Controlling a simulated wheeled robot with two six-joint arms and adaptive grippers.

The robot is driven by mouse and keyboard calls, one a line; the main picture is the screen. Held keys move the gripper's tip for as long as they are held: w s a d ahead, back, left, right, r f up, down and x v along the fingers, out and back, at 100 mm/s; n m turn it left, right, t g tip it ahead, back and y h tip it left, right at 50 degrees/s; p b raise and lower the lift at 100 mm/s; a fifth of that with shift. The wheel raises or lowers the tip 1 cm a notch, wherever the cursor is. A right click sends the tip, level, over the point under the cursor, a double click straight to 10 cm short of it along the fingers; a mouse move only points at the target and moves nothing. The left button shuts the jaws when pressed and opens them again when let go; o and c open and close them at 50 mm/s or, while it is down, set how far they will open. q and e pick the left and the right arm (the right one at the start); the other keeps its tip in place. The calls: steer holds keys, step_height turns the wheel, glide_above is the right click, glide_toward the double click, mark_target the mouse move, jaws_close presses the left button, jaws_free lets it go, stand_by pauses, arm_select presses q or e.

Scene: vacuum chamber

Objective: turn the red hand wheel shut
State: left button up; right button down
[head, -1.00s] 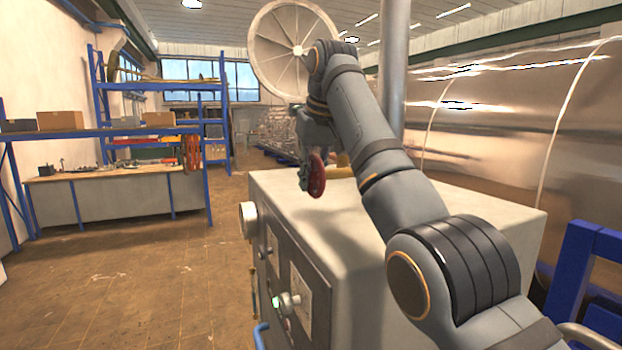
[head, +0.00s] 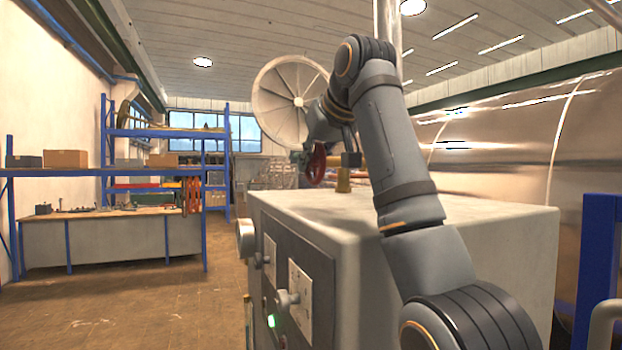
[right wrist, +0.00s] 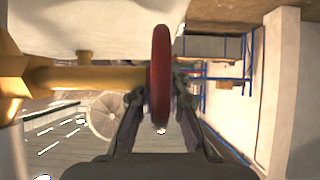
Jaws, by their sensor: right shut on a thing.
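The red hand wheel (head: 316,163) shows in the head view above the top of the pale cabinet, partly hidden behind my right gripper and arm. In the right wrist view the red hand wheel (right wrist: 160,70) is seen edge-on, on the end of a brass-coloured valve stem (right wrist: 100,78). My right gripper (right wrist: 160,103) is shut on the wheel, with one finger on each side of its rim. The brass valve base (head: 343,180) stands on the cabinet. My left gripper is not in view.
The pale cabinet (head: 470,225) with knobs and a green light on its front stands below my right arm. A large metal cylinder (head: 500,150) is behind it at right. A workbench (head: 110,240) and blue shelving stand at left. The floor between is open.

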stand_by(0.4)
steer(key=c, duration=1.4)
jaws_free()
steer(key=shift+s, duration=0.1)
steer(key=shift+o, duration=0.2)
steer(key=v, duration=0.7)
steer(key=shift+s, duration=0.25)
steer(key=shift+d, duration=0.1)
